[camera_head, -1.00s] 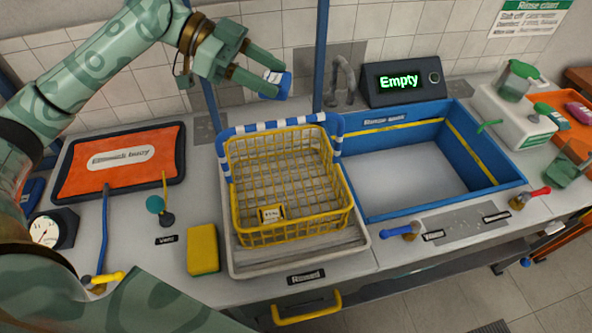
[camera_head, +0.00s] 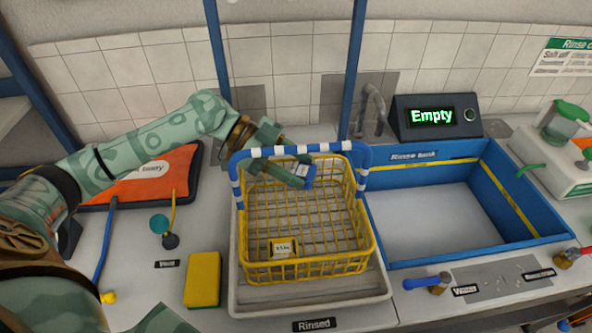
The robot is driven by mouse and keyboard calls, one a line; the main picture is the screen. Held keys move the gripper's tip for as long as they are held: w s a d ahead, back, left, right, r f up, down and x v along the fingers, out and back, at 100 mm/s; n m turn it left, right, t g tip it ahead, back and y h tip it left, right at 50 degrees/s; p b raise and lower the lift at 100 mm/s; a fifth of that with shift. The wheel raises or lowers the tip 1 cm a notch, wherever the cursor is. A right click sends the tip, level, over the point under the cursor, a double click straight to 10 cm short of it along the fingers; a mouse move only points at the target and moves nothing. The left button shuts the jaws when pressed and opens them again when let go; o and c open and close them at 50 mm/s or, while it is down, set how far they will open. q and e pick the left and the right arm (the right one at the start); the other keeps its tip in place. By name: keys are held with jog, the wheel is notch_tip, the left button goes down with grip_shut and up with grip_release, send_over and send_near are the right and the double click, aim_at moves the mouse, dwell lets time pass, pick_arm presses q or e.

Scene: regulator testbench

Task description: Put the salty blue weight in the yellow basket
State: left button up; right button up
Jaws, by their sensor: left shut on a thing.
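The yellow basket (camera_head: 318,268) is a wire basket with a blue and white striped handle. It stands on the light tray marked "Rinsed" in the middle of the counter. My left gripper (camera_head: 300,172) reaches in from the left at the basket's back, by the handle. The gripper's fingers hide part of the weight. My right gripper is not in view.
The blue rinse tank (camera_head: 430,215) stands right of the basket and looks empty. The display (camera_head: 432,116) behind it reads "Empty". A yellow sponge (camera_head: 203,279) lies left of the tray. An orange mat (camera_head: 150,180) lies behind my left arm.

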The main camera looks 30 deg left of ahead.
pick_arm(q)
jog(key=shift+w+f, duration=0.1)
jog(key=shift+f, duration=0.4)
jog(key=shift+r, duration=0.1)
jog(key=shift+f+b, duration=0.3)
jog(key=shift+f, duration=0.35)
jog(key=o, duration=1.3)
jog(key=shift+o, duration=0.2)
